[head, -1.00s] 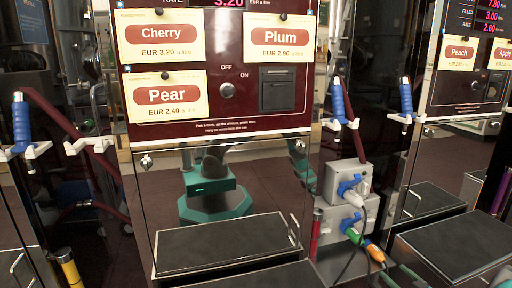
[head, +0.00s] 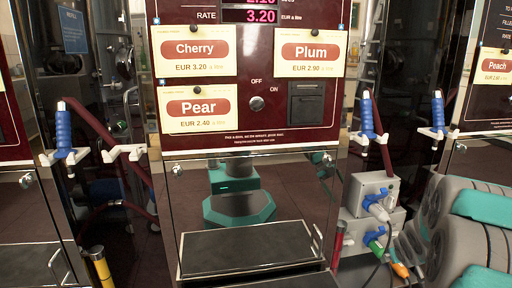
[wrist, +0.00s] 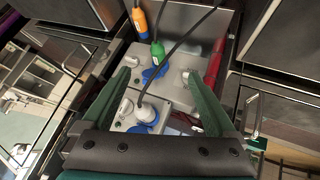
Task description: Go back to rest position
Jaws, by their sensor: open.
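My gripper (wrist: 165,98) shows in the wrist view with its two green fingers spread apart and nothing held between them. In the head view my grey and green arm (head: 470,225) is at the lower right, beside the socket box (head: 372,187). The fingertips are hidden in the head view.
The middle refill pump (head: 250,144) stands ahead, with Cherry, Plum and Pear cards and a black tray (head: 248,247) low down. A yellow cylinder (head: 99,264) stands at the lower left.

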